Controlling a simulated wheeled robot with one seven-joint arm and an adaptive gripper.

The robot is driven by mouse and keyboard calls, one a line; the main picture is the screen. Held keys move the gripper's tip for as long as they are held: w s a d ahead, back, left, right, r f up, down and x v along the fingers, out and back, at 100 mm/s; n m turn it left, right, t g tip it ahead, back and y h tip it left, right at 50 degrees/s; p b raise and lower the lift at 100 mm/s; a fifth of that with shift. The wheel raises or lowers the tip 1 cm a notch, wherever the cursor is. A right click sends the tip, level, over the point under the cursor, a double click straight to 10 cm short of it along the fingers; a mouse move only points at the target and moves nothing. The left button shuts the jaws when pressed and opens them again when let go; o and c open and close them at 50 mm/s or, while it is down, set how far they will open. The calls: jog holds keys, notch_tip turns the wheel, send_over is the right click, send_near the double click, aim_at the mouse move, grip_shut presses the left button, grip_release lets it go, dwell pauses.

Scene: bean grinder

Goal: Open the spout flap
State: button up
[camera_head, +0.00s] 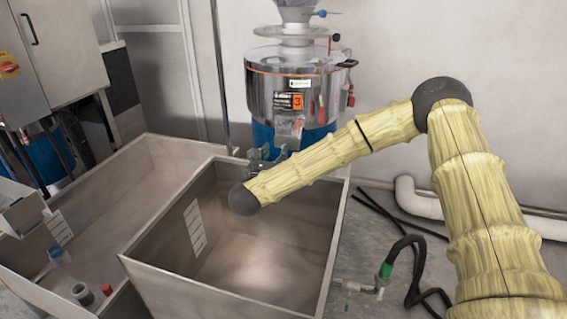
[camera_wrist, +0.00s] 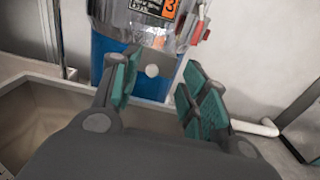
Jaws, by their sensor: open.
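The bean grinder (camera_head: 262,82) is a shiny metal drum with an orange label on a blue base. Its silver spout flap (camera_head: 289,127) is on the lower front, and its metal also shows in the wrist view (camera_wrist: 150,35). A pale round knob (camera_wrist: 152,71) shows between my fingers, seemingly at the spout's lower end. My gripper (camera_head: 266,157) is in front of the spout, partly hidden by my arm. In the wrist view my gripper (camera_wrist: 162,66) is open, with teal pads on both sides of the knob. I cannot tell whether they touch it.
An open metal bin (camera_head: 240,265) lies below my arm, and another bin (camera_head: 105,215) at its left holds small containers. A white pipe (camera_head: 415,200) and dark hoses (camera_head: 418,275) lie on the floor at right. A metal cabinet (camera_head: 60,55) stands at far left.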

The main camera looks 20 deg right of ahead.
notch_tip(320, 180, down, 5)
jog(key=b, duration=0.3)
jog(key=p+x, duration=0.3)
jog(key=x, duration=0.8)
jog(key=shift+a+r, duration=0.1)
jog(key=shift+r, duration=0.05)
grip_shut()
